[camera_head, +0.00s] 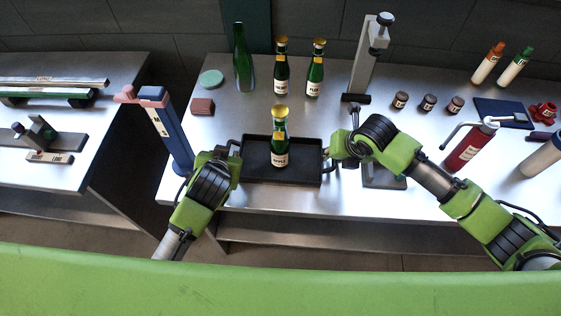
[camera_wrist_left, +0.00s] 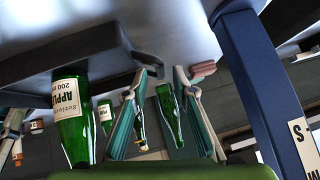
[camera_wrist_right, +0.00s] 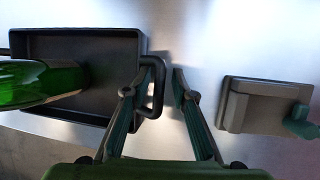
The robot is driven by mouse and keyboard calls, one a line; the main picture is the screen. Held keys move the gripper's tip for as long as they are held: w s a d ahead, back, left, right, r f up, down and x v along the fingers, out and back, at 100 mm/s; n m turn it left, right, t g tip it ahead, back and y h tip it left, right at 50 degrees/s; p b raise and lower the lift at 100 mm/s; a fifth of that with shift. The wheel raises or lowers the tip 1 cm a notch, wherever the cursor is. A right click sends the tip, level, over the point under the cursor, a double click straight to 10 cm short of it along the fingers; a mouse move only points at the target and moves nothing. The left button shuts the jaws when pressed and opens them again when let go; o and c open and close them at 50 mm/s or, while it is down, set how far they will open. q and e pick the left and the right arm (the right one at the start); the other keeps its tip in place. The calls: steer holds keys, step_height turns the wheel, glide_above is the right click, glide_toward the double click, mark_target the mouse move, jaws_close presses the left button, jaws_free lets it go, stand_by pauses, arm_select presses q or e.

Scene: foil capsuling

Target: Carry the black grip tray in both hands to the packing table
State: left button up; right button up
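The black grip tray (camera_head: 305,172) lies on the metal table. A green apple bottle with a gold cap (camera_head: 280,140) stands upright in it. My left gripper (camera_head: 236,152) is at the tray's left handle; in the left wrist view its fingers (camera_wrist_left: 164,72) are spread, with the handle (camera_wrist_left: 148,62) by one fingertip. Whether the handle lies between them is unclear. My right gripper (camera_head: 332,160) is at the right handle; in the right wrist view its fingers (camera_wrist_right: 166,70) are apart, either side of the handle's outer bar (camera_wrist_right: 158,95). The tray also shows there (camera_wrist_right: 90,45).
A blue post with a pink top (camera_head: 170,130) stands close left of my left arm. A grey press stand (camera_head: 366,65) rises behind my right gripper. Several green bottles stand at the back. A red cylinder (camera_head: 468,148) stands to the right. Another table (camera_head: 75,170) is at left, across a gap.

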arm_select(q)
steer(key=v, duration=0.3)
arm_select(e)
steer(key=shift+s+r, duration=0.1)
steer(key=shift+r, duration=0.15)
arm_select(q)
steer(key=shift+s+r, duration=0.1)
steer(key=shift+s, duration=0.05)
arm_select(e)
steer(key=v, duration=1.1)
steer(key=shift+r, duration=0.2)
steer(key=shift+s, duration=0.15)
